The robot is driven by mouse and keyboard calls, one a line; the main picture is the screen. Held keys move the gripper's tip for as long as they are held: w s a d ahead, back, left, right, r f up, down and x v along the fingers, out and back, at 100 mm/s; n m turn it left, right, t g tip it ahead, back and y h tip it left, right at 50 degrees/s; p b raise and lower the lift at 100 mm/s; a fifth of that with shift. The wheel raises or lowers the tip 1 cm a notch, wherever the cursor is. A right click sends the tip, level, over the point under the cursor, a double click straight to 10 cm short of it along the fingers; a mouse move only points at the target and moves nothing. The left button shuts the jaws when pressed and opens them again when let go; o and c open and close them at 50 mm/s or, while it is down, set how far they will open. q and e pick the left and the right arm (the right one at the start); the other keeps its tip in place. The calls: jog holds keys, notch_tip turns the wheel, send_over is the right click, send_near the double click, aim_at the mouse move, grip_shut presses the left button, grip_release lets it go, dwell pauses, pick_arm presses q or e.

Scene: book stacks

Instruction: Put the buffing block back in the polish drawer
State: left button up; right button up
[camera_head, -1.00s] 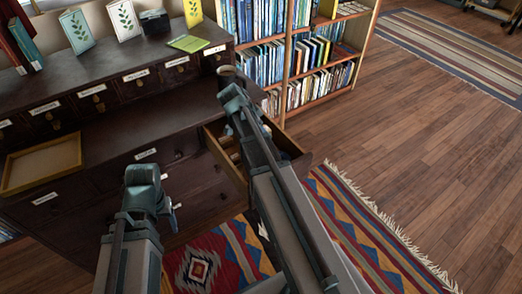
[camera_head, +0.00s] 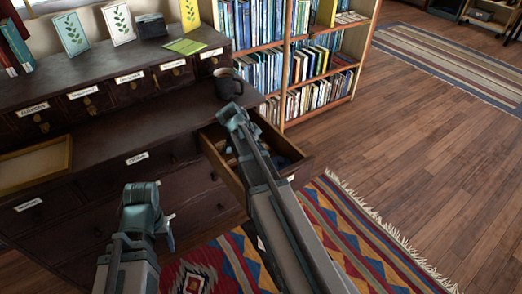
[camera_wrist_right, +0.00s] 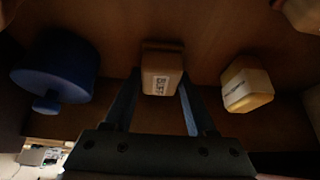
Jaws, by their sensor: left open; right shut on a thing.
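A dark drawer (camera_head: 219,166) stands pulled out at the right end of the dark wooden cabinet; its label is too small to read. My right gripper (camera_head: 236,116) reaches over the open drawer and hides much of its inside. In the right wrist view, the right gripper (camera_wrist_right: 160,105) is shut on a tan block with a white label (camera_wrist_right: 162,72), seemingly the buffing block, over a brown wooden surface. I cannot tell whether the block touches it. My left gripper (camera_head: 146,200) is open and empty in front of the cabinet.
In the wrist view, a blue round item (camera_wrist_right: 58,68) lies left of the block and a yellowish labelled item (camera_wrist_right: 246,85) right of it. A dark mug (camera_head: 228,84) stands on the cabinet ledge behind the drawer. A wooden tray (camera_head: 36,166) sits at left.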

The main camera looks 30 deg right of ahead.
jog(key=shift+f, duration=0.2)
jog(key=o, duration=1.2)
jog(key=shift+r, duration=0.15)
jog(key=shift+r, duration=0.3)
jog(key=shift+p+v, duration=5.25)
jog(key=shift+v, duration=0.6)
jog(key=shift+a+f, duration=0.1)
